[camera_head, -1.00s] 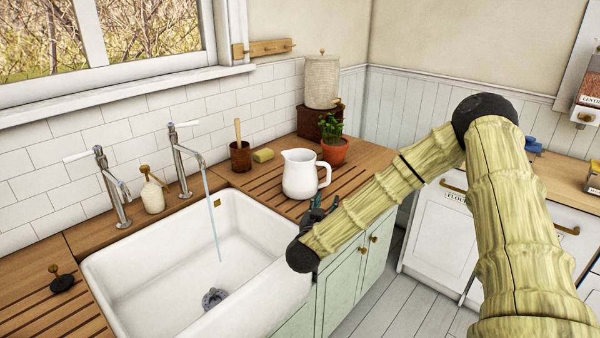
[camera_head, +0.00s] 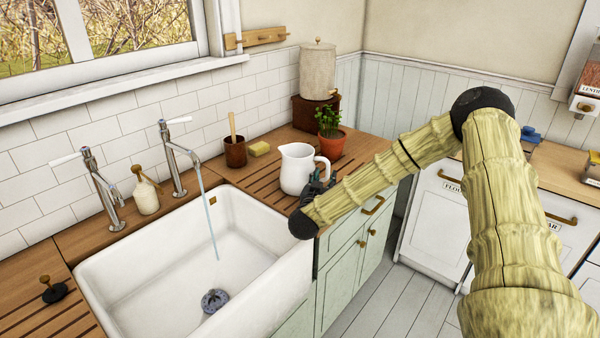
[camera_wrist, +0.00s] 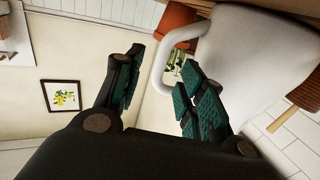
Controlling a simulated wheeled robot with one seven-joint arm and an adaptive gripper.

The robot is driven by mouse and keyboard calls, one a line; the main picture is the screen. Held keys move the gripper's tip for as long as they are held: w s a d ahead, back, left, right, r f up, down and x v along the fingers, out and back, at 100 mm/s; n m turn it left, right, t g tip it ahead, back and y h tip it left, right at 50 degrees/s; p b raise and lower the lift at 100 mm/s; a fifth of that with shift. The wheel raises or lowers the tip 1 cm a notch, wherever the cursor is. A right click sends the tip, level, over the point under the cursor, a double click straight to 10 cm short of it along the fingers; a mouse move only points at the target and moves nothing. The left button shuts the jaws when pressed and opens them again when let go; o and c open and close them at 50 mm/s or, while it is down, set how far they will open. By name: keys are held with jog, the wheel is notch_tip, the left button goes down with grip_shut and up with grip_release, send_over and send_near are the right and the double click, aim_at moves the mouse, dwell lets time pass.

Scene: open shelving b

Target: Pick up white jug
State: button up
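The white jug (camera_head: 296,168) stands upright on the grooved wooden drainboard right of the sink, with its handle toward the right. My gripper (camera_head: 318,182) is at the jug's front right, close to the handle, partly hidden behind my arm. In the wrist view the jug (camera_wrist: 255,60) fills the upper right, and its looped handle (camera_wrist: 163,68) comes down between the fingers. My gripper (camera_wrist: 160,95) has its two teal-padded fingers spread wide, one on each side of the lower handle. I cannot tell whether the right finger touches the jug.
A potted plant (camera_head: 330,142) stands just behind the jug. A yellow sponge (camera_head: 259,149) and a brown cup (camera_head: 235,152) are to its left. The white sink (camera_head: 110,285), with water running from a tap (camera_head: 174,165), lies at the front left.

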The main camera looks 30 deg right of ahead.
aim_at(327, 171)
jog(key=p+x, duration=0.1)
jog(key=x, duration=0.3)
jog(key=shift+w+d, duration=0.1)
jog(key=shift+w, duration=0.05)
grip_shut()
